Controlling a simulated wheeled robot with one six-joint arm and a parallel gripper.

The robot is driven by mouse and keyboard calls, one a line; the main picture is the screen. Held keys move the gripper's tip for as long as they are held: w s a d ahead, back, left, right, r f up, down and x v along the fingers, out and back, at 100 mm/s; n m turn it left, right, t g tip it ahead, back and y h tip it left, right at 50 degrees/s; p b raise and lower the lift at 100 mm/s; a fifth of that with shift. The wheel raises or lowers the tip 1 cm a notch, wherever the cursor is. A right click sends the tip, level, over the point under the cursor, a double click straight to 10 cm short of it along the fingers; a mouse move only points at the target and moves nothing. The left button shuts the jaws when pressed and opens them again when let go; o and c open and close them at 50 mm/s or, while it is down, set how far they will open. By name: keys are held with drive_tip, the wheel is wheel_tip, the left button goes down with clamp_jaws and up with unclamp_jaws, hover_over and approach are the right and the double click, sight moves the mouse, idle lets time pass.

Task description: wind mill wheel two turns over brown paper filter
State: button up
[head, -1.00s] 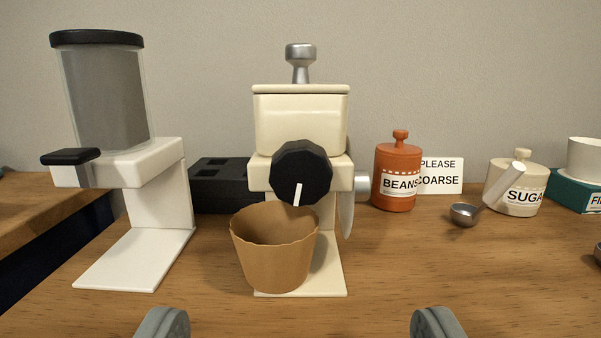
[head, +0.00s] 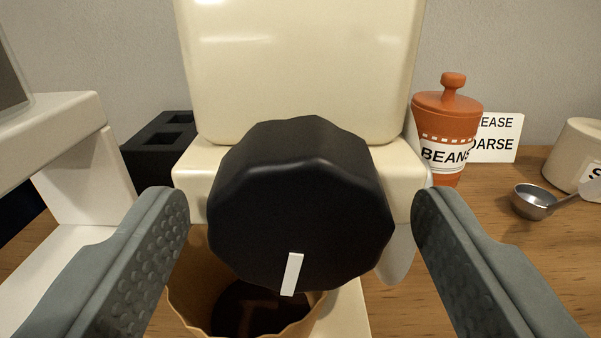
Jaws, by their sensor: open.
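The black faceted mill wheel (head: 300,200) is large in the middle of the view, on the front of the cream mill (head: 300,70). Its white mark (head: 291,274) points down, slightly left. The brown paper filter (head: 190,290) stands below the wheel, partly hidden by it. Its inside looks dark at the bottom. My gripper (head: 301,215) is open, with one grey finger on each side of the wheel. There is a gap between each finger and the wheel in the picture, and nothing is held.
The white dispenser (head: 75,180) stands close on the left, with a black slotted block (head: 160,150) behind. On the right are the orange BEANS jar (head: 447,125), a sign (head: 500,140), a metal scoop (head: 533,202) and a cream jar (head: 575,155).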

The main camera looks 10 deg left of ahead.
drive_tip(key=shift+w, duration=0.25)
drive_tip(key=c, duration=1)
drive_tip(key=shift+o, duration=0.2)
drive_tip(key=shift+a, duration=0.1)
